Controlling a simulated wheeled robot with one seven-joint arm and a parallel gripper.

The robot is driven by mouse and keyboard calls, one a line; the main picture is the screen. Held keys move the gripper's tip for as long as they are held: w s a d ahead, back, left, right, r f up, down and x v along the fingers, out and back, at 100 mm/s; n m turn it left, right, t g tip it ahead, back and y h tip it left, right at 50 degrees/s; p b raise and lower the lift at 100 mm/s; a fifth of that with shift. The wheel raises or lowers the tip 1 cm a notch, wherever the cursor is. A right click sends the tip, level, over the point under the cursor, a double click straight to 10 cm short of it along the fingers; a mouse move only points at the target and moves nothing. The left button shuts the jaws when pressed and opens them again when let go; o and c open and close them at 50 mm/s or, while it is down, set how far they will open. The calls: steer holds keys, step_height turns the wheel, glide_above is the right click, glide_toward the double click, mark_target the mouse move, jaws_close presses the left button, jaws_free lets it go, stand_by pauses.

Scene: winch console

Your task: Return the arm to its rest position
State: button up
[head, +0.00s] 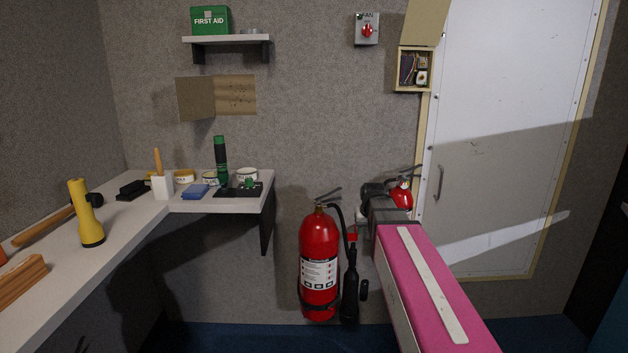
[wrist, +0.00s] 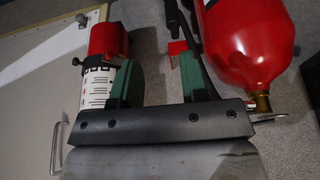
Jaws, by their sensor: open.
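My gripper (wrist: 152,75) shows in the wrist view with its two green fingers spread apart. I see no object held between them; the grey wall shows in the gap. In the head view my pink arm stretches forward from the lower right, and its dark end hides most of the gripper. A small red extinguisher (head: 401,195) shows just behind that end, partly hidden. In the wrist view its white label (wrist: 97,88) appears beside the left finger; I cannot tell whether they touch.
A large red fire extinguisher (head: 320,255) with a black hose stands left of my arm. The white door (head: 500,130) is to the right. The L-shaped counter (head: 125,240) at left holds a yellow flashlight (head: 85,213). An open wall box (head: 414,70) and a switch (head: 367,30) are above.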

steer(key=s+f+g, duration=0.4)
steer(key=s+f, duration=1.5)
steer(key=shift+f, duration=0.1)
